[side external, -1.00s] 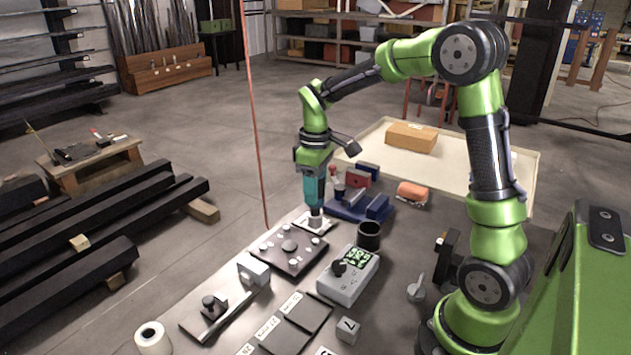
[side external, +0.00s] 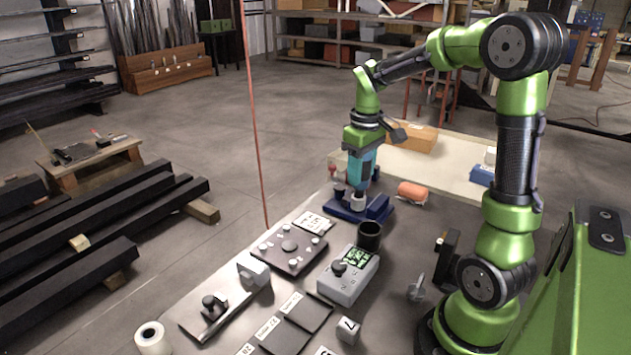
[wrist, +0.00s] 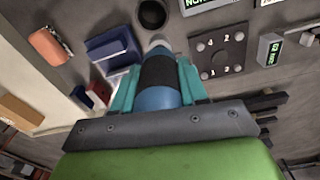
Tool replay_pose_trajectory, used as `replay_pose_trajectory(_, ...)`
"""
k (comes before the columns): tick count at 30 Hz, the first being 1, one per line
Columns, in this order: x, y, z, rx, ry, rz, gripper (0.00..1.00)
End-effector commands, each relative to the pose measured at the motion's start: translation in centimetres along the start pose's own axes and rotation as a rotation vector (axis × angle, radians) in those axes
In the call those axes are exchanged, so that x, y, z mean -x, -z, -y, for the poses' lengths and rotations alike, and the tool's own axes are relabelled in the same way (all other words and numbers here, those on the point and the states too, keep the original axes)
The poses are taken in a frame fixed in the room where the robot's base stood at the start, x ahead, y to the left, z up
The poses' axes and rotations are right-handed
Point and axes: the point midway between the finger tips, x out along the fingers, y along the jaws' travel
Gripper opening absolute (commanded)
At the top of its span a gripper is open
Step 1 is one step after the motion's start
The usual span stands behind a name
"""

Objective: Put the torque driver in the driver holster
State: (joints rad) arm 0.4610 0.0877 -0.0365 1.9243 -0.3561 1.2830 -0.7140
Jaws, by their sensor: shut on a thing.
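My gripper (side external: 360,178) is shut on the torque driver, with teal fingers on both sides of it. In the wrist view the driver (wrist: 158,98) shows a blue body, a black band and a pale grey nose pointing away from the wrist. In the side view its grey lower end (side external: 358,203) shows below the fingers, in front of the blue fixture. A black open cup, apparently the driver holster (side external: 370,233), stands on the bench just right of and nearer than the driver. It also shows in the wrist view (wrist: 152,13), beyond the driver's nose, with its opening visible.
The blue fixture (side external: 378,210) lies behind the cup. A grey meter box (side external: 347,276) stands in front of it, and a dark plate with knobs (side external: 288,250) lies to the left. An orange block (side external: 412,192) sits right of the fixture. A cream tray (side external: 455,172) lies behind.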

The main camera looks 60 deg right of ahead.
Motion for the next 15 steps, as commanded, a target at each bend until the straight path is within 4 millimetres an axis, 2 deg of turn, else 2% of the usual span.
replay_pose_trajectory(1, 0.3, -1.1, -0.7, -0.054, 0.0, 0.0, 0.0)
replay_pose_trajectory(5, -0.1, -3.1, -1.3, -0.153, 0.009, 0.021, 0.0)
replay_pose_trajectory(12, -4.5, -3.4, -1.0, -0.175, 0.013, 0.035, 0.0)
replay_pose_trajectory(15, -5.7, -3.4, -1.0, -0.174, 0.012, 0.033, 0.0)
